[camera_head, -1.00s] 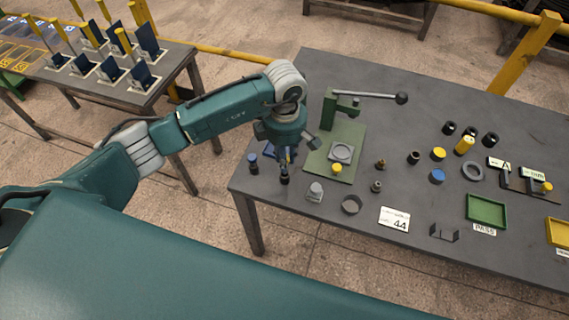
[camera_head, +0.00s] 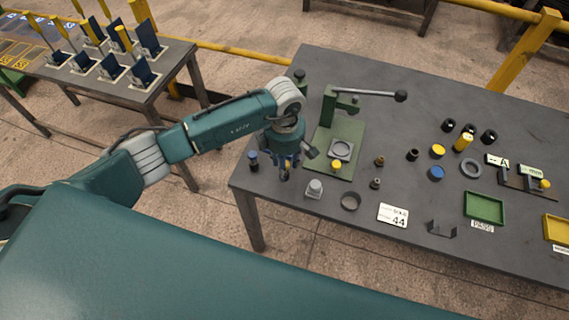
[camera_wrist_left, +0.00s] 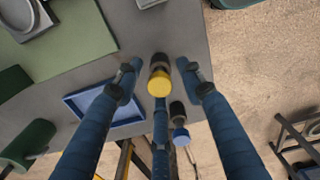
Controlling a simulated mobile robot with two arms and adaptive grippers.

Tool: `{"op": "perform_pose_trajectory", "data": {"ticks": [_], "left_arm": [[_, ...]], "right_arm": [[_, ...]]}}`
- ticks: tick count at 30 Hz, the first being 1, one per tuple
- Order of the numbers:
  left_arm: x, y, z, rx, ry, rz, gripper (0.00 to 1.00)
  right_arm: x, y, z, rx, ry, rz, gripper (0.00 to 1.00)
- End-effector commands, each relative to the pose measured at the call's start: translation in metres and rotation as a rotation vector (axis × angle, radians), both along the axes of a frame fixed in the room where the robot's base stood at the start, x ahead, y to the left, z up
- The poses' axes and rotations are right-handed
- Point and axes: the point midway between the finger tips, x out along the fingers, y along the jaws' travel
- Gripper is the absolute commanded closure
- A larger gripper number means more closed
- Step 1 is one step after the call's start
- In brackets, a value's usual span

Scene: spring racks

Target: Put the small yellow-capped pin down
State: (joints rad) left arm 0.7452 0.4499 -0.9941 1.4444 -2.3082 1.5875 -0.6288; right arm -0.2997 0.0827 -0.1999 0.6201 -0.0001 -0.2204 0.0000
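My left gripper (camera_head: 285,176) is low over the front left part of the grey table. In the left wrist view its blue fingers (camera_wrist_left: 158,76) are spread, with a small yellow-capped pin (camera_wrist_left: 159,83) between them. There is a visible gap between the pin and both side fingertips. The pin has a dark body and appears to stand on the table; its contact with the tabletop is not clear. In the head view the gripper mostly hides it. My right gripper is not in view.
A blue-capped pin (camera_head: 253,158) stands close to the left, near a blue tray (camera_wrist_left: 78,102). The green press (camera_head: 347,137) is to the right, with another yellow-capped piece (camera_head: 336,163) on its base.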

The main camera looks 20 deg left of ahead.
Motion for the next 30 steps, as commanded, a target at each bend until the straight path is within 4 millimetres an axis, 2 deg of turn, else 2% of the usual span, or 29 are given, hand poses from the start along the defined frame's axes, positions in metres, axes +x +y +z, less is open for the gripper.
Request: {"op": "perform_pose_trajectory", "data": {"ticks": [5, 7, 21, 24, 30], "left_arm": [[0.000, 0.000, 0.005, 0.000, 0.000, 0.000, 0.61], [0.002, 0.000, 0.010, -0.001, -0.004, 0.000, 0.61], [0.001, 0.000, 0.101, -0.001, -0.005, 0.000, 0.61], [0.001, 0.000, 0.113, 0.000, -0.003, 0.000, 0.61], [0.000, 0.000, 0.122, 0.001, 0.000, 0.000, 0.61]], "right_arm": [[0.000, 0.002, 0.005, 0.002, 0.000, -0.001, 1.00], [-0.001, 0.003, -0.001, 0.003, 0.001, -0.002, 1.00], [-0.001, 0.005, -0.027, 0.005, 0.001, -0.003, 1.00], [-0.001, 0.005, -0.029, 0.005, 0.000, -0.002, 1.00], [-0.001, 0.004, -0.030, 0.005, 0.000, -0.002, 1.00]]}}
